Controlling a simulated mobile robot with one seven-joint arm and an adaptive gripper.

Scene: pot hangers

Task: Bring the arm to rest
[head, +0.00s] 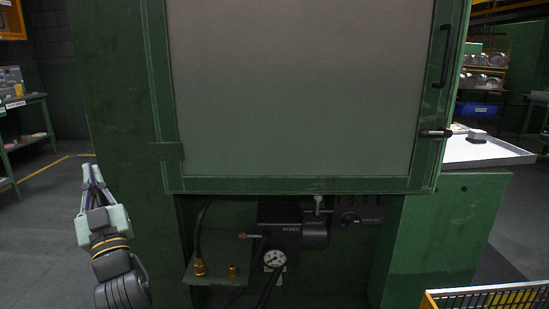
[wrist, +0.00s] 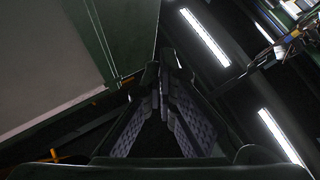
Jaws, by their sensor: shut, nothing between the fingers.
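My gripper (head: 91,168) is at the left of the head view, pointing up, with my arm below it. Its fingers come together at the tips and hold nothing. In the wrist view the fingers (wrist: 162,75) meet in a narrow peak, with nothing between them. The gripper is in open air to the left of a green machine cabinet (head: 115,120) and looks apart from it.
The cabinet has a large grey door panel (head: 300,80) with a black handle (head: 446,55). A gauge (head: 274,258) and hoses sit below it. A white tray (head: 490,150) is at right, a yellow basket (head: 485,298) at lower right. The floor at left (head: 50,220) is clear.

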